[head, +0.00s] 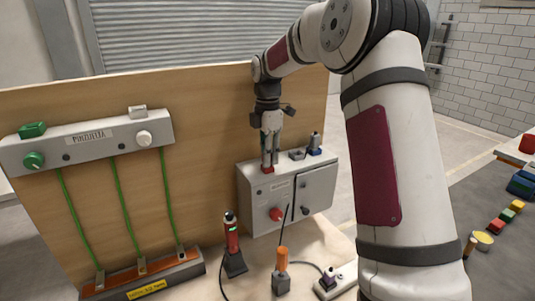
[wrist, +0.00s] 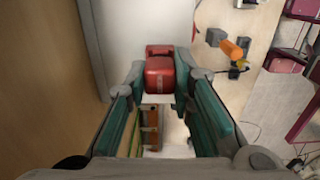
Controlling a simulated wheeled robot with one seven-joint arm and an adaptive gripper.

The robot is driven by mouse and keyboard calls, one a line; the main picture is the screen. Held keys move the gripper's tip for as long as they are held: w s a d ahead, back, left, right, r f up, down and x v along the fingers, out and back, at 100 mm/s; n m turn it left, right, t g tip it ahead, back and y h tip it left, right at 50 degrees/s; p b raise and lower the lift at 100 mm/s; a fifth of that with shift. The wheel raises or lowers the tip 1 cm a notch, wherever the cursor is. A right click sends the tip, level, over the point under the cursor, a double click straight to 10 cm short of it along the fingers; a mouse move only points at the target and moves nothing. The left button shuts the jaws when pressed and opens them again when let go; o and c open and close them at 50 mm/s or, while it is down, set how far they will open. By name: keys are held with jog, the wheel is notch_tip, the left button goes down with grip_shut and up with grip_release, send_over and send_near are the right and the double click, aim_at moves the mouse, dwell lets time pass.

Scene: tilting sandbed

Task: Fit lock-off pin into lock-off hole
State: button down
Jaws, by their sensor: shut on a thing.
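My gripper (head: 268,160) points down at the top left of a grey control box (head: 258,205). It is shut on a small red piece (head: 267,170), which looks like the lock-off pin. In the wrist view the red piece (wrist: 160,72) sits between the fingertips, its upper end facing me. Its lower end is hidden, so I cannot tell whether it touches the box top or is in a hole. I cannot make out the lock-off hole. The box front carries a red knob (head: 275,214) and a dark handle (head: 305,210).
Two small fittings, a grey one (head: 297,154) and a blue-based one (head: 315,145), stand on the box top right of my gripper. A red-black tool (head: 232,240) and an orange-handled piece (head: 281,270) stand in front. A wooden panel (head: 210,110) rises behind.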

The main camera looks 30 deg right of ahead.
jog(key=shift+f, duration=0.45)
jog(key=c, duration=0.8)
grip_release()
jog(key=shift+c, duration=0.2)
jog(key=shift+r, duration=3.95)
